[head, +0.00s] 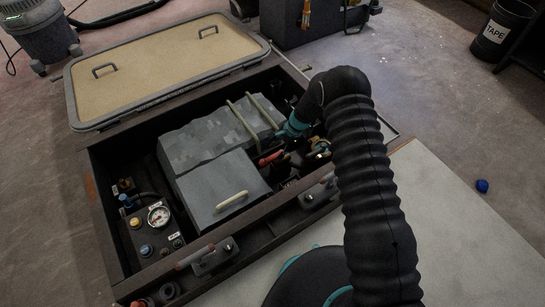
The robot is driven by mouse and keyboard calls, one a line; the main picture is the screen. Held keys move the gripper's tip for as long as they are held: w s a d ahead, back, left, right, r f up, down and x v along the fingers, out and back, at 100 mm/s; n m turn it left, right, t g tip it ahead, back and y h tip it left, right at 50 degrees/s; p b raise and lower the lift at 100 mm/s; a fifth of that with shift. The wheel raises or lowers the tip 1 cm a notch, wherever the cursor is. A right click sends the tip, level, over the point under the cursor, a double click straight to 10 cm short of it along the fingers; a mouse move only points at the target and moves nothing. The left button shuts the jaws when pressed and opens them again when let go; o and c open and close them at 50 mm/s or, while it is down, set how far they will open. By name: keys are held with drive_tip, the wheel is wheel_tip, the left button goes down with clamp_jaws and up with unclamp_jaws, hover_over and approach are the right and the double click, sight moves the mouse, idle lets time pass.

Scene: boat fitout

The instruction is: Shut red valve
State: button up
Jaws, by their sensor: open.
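A red handle (271,158) shows inside the open hatch box, at the right end beside the grey engine cover; it looks like the red valve's lever. My gripper (290,160) is down in the box just right of the red handle. The gripper is small and dark here, and its fingers are hard to make out against the dark fittings. I cannot tell whether it touches the handle. It looks open. The valve's body and pipe are hidden by my arm and the shadow.
The box's dark rim (255,232) surrounds the fittings closely. The grey engine cover (222,185) with a pale handle fills the middle. A gauge panel (158,238) is at the left. The hatch lid (165,65) lies behind. A blue cap (482,186) is on the floor.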

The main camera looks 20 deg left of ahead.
sight(272, 158)
drive_tip(key=x, duration=0.6)
clamp_jaws()
drive_tip(key=shift+d, duration=0.15)
